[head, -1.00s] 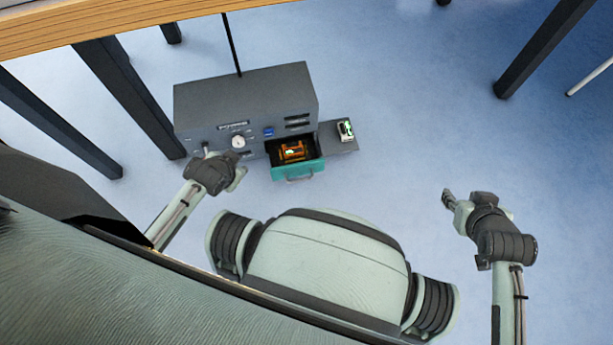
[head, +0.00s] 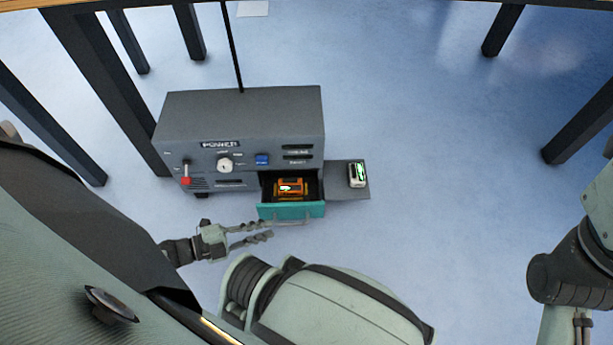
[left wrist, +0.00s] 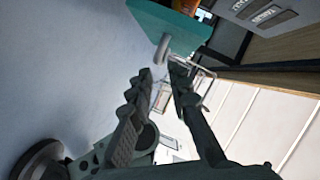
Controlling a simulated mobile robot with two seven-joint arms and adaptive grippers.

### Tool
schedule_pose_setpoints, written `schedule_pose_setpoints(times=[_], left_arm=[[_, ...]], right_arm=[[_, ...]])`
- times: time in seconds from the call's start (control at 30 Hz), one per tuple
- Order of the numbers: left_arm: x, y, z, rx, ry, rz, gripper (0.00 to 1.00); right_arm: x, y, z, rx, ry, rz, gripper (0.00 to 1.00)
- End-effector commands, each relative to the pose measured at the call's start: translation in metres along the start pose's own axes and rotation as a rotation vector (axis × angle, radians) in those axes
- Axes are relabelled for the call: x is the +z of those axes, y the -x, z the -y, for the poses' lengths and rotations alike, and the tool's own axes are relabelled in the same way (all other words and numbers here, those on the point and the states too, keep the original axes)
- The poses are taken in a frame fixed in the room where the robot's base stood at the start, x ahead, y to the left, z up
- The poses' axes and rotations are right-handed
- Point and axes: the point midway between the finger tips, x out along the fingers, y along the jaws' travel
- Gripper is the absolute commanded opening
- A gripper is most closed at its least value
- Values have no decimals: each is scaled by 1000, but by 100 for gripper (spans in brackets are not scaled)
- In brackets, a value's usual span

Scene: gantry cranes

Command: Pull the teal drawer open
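The teal drawer (head: 273,212) stands pulled out from the front of the grey cabinet (head: 240,118), with an orange object (head: 290,187) inside it. Its pale bar handle (head: 304,220) is on the drawer's front. My left gripper (head: 271,230) is open, just in front of the drawer and to the left of the handle's middle. In the left wrist view, the teal drawer front (left wrist: 172,27) is ahead of the parted fingers (left wrist: 160,78). The handle (left wrist: 162,48) is close to the fingertips; I cannot tell whether they touch. My right gripper is out of view.
A grey side shelf (head: 340,186) right of the drawer holds a small pale device with a green face (head: 357,174). The cabinet front has a red lever (head: 186,179), a white knob (head: 225,164) and a blue button (head: 262,159). Table legs stand around; floor to the right is clear.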

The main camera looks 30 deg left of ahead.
Motion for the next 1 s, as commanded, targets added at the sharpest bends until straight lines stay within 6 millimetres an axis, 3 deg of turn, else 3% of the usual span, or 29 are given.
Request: schedule_pose_setpoints(times=[0.23,0.7,1.0], left_arm=[[-2,-4,-4,0,-7,-26,18],[-4,-69,-5,0,-6,-25,18],[-4,-74,-4,1,-5,-24,18]], right_arm=[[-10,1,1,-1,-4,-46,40],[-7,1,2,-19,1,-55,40],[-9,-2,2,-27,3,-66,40]])
